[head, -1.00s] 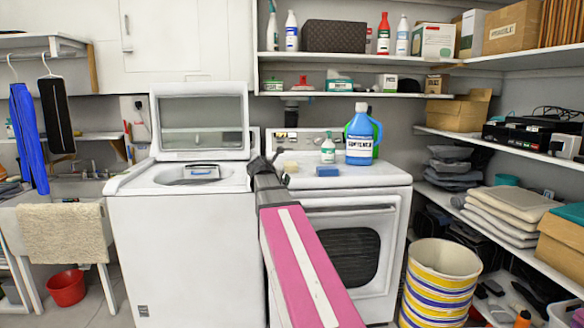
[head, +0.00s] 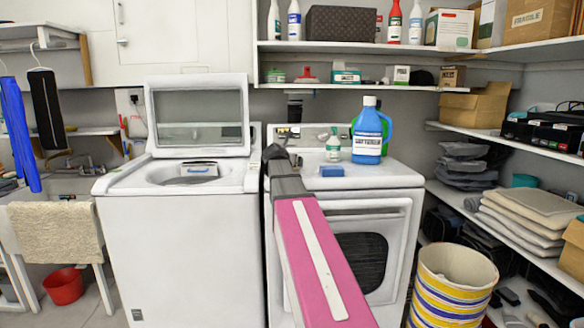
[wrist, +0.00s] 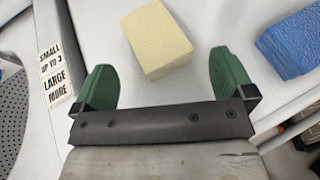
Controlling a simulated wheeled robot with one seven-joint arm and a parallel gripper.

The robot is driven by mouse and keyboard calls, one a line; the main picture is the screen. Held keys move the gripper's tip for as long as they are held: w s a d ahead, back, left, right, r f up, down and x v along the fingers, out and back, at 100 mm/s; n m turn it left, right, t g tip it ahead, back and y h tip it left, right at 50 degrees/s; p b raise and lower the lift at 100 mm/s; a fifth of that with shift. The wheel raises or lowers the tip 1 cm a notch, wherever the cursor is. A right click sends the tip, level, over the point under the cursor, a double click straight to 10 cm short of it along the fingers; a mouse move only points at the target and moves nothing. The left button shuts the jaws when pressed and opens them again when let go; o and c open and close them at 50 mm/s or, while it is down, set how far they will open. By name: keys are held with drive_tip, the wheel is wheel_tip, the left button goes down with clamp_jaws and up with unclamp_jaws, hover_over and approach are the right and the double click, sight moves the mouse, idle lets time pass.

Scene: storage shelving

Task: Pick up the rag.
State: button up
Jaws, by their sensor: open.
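My gripper (wrist: 163,75) is open and empty over the white dryer top, its two green fingers spread. A pale yellow, sponge-like block (wrist: 157,40) lies just beyond and between the fingertips, apart from both. A blue, rough-textured block (wrist: 287,43) lies to the right, outside the fingers. The blue block also shows on the dryer in the head view (head: 332,170). I cannot tell for sure which of these is the rag. In the head view my gripper (head: 275,153) is small and dark above the dryer's left edge, and the yellow block is mostly hidden there.
A blue jug (head: 367,137) and a small white-green bottle (head: 333,147) stand behind on the dryer (head: 390,180). The washer (head: 180,240) with raised lid adjoins at left. A beige towel (head: 57,235) hangs at far left. A striped bin (head: 452,290) stands at right.

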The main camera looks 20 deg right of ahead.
drive_tip(key=shift+x, duration=2.95)
drive_tip(key=shift+w+a+r, duration=0.1)
drive_tip(key=shift+w+r, duration=0.05)
drive_tip(key=c, duration=1.1)
drive_tip(key=shift+o, duration=0.2)
drive_tip(key=shift+r, duration=0.15)
